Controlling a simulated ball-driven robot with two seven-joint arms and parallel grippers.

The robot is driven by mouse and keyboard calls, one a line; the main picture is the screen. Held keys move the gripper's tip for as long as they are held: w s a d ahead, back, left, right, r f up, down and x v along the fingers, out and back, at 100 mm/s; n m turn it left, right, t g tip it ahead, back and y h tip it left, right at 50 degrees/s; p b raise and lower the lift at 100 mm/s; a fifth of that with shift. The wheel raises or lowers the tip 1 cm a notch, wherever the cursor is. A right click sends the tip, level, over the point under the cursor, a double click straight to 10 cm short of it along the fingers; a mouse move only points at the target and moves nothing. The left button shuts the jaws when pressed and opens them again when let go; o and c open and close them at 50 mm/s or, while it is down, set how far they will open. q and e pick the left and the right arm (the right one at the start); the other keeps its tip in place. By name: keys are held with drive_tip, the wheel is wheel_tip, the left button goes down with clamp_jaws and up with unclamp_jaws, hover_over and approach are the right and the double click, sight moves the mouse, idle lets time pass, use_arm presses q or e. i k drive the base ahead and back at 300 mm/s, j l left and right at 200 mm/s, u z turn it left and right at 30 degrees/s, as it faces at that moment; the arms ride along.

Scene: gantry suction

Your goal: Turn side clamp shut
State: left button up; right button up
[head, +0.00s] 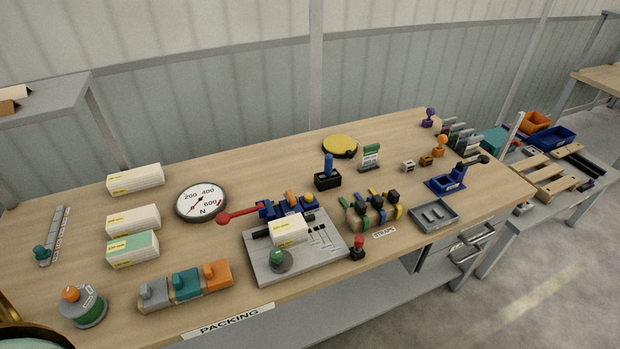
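A blue toggle clamp (268,211) sits at the back edge of a grey plate (262,272) in the middle of the bench. Its red lever (240,214) lies low, reaching left to a round red knob near the dial. A white box (289,231) with a yellow label rests on the plate beside the clamp. I cannot tell whether the clamp touches the box. Another blue device (447,183) with a dark, knobbed lever stands at the right of the bench. I cannot tell which is the side clamp. Neither of my grippers is in view.
A round dial (201,202) lies left of the red knob. White boxes (136,179) stand at the left. A green knob (277,258) is on the plate, and a red-topped joystick (358,247) is beside it. Straps (373,209) and a grey tray (433,216) lie right.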

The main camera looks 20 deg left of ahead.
sight(280, 261)
drive_tip(key=u, duration=1.05)
